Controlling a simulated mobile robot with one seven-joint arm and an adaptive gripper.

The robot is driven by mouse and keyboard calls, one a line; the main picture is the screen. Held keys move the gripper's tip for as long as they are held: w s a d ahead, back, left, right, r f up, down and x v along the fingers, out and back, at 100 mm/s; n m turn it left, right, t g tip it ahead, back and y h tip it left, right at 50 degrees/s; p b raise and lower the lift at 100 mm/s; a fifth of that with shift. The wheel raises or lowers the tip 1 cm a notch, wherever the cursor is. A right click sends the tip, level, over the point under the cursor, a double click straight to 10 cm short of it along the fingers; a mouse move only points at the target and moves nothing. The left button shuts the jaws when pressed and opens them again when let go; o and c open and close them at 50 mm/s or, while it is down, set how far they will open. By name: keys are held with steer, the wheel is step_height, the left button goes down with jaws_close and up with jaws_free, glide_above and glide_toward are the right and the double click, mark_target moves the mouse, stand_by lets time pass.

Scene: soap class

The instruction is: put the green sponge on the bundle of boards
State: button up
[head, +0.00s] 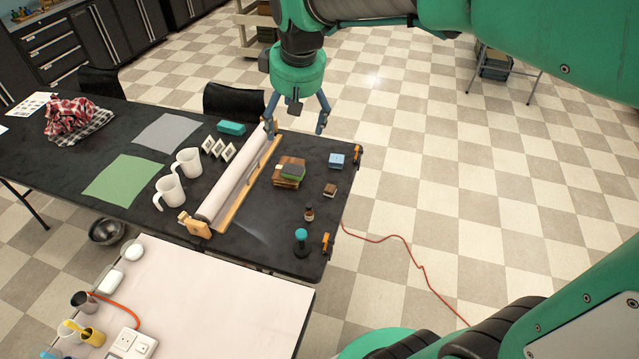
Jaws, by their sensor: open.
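The bundle of boards (279,183) is a small brown wooden stack on the right part of the dark table.
A paper roll (233,182) in a wooden holder lies left of the bundle. A teal block (231,127) and white mugs (171,191) are further left. A light blue block (337,160), small brown block (329,190), bottle (309,214) and teal-topped knob (301,236) stand rightward. Orange clamps (357,154) grip the edge.

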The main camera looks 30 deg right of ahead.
steer(key=s+a+f+m+t, duration=0.1)
steer(key=s, duration=1.1)
steer(key=s+a+m+t, duration=0.1)
steer(key=s+a+m, duration=0.1)
steer(key=s, duration=0.9)
steer(key=shift+s+a+f, duration=0.2)
steer(key=shift+s+f, duration=0.15)
steer(key=shift+f+b, duration=0.55)
